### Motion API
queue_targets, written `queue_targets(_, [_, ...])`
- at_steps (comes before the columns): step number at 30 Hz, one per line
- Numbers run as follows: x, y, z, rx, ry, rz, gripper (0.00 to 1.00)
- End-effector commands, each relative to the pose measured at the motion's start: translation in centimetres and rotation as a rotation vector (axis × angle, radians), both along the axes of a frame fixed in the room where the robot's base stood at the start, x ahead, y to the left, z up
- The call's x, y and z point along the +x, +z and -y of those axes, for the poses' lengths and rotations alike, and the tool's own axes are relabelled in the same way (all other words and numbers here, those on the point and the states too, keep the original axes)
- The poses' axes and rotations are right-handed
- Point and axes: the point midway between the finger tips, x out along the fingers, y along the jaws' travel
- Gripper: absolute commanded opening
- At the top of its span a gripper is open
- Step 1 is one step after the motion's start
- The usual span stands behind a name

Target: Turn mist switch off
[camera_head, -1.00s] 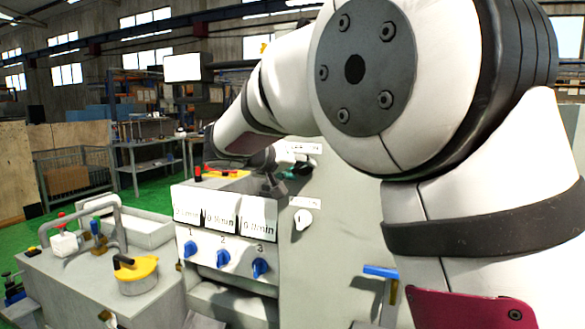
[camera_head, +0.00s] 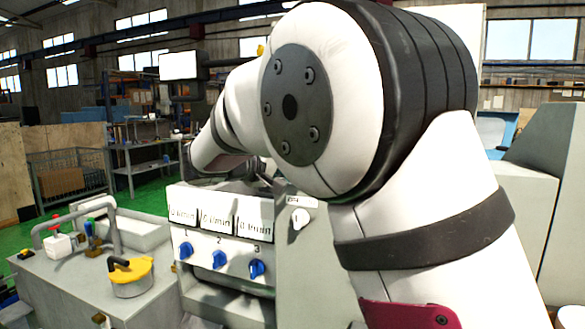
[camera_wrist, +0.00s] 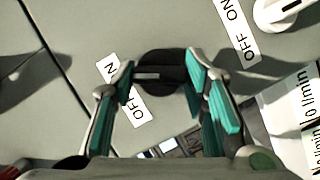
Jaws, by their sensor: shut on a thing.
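In the wrist view my gripper (camera_wrist: 161,84) has its two teal-padded fingers on either side of a round black knob (camera_wrist: 160,66) on a grey panel, shut on it. The knob has a pale pointer line, lying roughly level in the picture. An ON/OFF label (camera_wrist: 136,112) beside the knob is partly covered by the left finger. I cannot read the knob's name. A white knob (camera_wrist: 284,12) with its own OFF/ON label (camera_wrist: 236,30) is at the upper right. In the head view the white knob (camera_head: 301,218) shows, while my arm hides the black knob and my gripper.
In the head view, a panel with three blue knobs (camera_head: 219,259) and flow gauges (camera_head: 218,219) stands left of the white knob. A grey tank with a yellow-lidded pot (camera_head: 132,277) and a bent pipe is at the lower left. Green floor lies beyond.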

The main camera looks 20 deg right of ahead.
Motion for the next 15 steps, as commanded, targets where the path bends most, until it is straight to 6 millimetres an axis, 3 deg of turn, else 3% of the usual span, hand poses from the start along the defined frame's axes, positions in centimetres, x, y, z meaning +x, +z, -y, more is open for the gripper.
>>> queue_targets(15, [0.07, -0.23, 0.0, -0.326, 0.0, -0.238, 0.12])
